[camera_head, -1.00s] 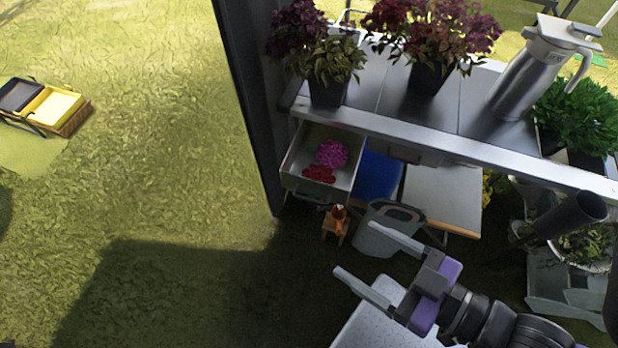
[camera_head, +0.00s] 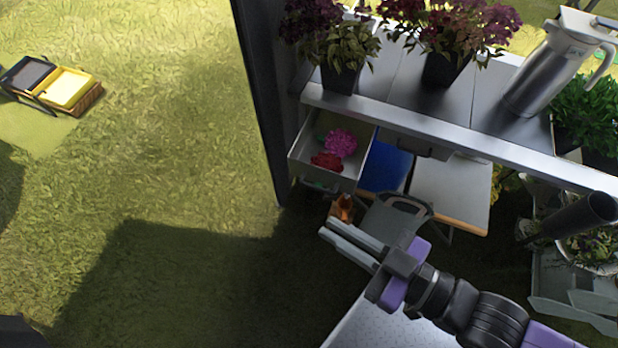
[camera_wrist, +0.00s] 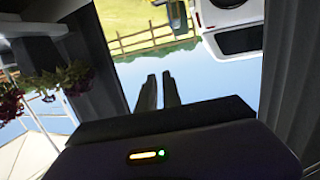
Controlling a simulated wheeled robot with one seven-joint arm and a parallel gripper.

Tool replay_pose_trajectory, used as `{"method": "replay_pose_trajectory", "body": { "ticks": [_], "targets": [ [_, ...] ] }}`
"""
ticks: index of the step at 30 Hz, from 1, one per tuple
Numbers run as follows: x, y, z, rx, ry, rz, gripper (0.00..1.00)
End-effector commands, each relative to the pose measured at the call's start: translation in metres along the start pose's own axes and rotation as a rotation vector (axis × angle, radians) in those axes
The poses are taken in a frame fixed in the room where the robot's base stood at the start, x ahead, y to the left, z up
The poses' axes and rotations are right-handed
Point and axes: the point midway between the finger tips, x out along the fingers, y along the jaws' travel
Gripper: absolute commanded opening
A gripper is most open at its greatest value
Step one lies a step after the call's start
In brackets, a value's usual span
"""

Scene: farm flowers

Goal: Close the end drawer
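The end drawer (camera_head: 303,170) stands pulled out under the left end of the metal table in the head view. Pink and red flower-like items lie inside it. My gripper (camera_head: 327,228) is below and in front of the drawer, apart from it as far as I can tell. Its fingers lie close together with nothing between them. In the wrist view my gripper (camera_wrist: 159,76) also has its fingers nearly together and empty. The drawer is not recognisable in the wrist view.
The metal table (camera_head: 400,115) carries potted flowers (camera_head: 440,65) and a steel jug (camera_head: 540,80). A dark post (camera_head: 262,110) rises just left of the drawer. A grey watering can (camera_head: 385,222) and small orange figure (camera_head: 343,207) are near my gripper. Open grass lies left.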

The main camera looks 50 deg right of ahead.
Motion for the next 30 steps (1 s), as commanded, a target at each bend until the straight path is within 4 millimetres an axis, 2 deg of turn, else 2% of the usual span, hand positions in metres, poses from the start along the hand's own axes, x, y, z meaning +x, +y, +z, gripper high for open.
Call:
{"method": "replay_pose_trajectory", "body": {
  "ticks": [1,8,12,17,21,24,27,30],
  "targets": [
    [0.019,-0.009,0.010,-0.024,0.017,-0.031,0.00],
    [0.097,-0.050,0.082,-0.300,-0.072,-0.137,0.00],
    [0.146,-0.068,0.133,-0.562,-0.174,-0.181,0.00],
    [0.200,-0.077,0.185,-0.923,-0.321,-0.205,0.00],
    [0.243,-0.070,0.215,-1.283,-0.488,-0.197,0.00],
    [0.267,-0.054,0.225,-1.562,-0.652,-0.170,0.00],
    [0.277,-0.030,0.222,-1.822,-0.856,-0.132,0.00],
    [0.269,-0.002,0.212,-2.032,-1.101,-0.098,0.00]
  ]
}}
